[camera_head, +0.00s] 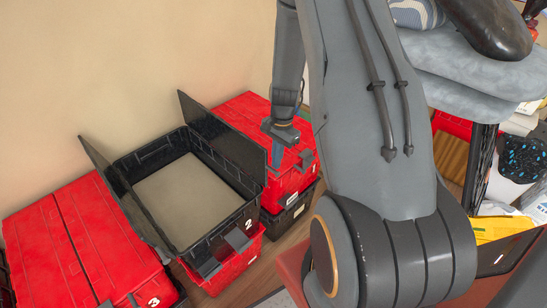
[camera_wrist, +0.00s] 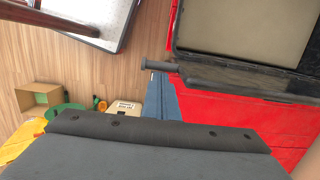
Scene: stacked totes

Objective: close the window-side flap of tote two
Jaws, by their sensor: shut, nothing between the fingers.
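Tote two (camera_head: 225,232) is a black open bin with a white 2 on its front. It stands on a red tote and has a beige bottom inside. It also shows at the top right of the wrist view (camera_wrist: 290,62). Its left flap (camera_head: 115,185) and right flap (camera_head: 220,135) both stand up, tilted outward. No window shows, so I cannot tell which flap is window-side. My gripper (camera_head: 276,158) is shut and empty, pointing down just right of the right flap, over the red lid of tote one. Its bluish fingers (camera_wrist: 160,92) show in the wrist view. Contact with the flap is unclear.
Tote one (camera_head: 240,108), red and lidded, stands to the right on a black tote. Red tote three (camera_head: 80,235) is at the left, closed. A beige wall is behind. Wood floor (camera_wrist: 60,65), a cardboard box (camera_wrist: 37,97) and a shelf of goods (camera_head: 480,70) lie beyond.

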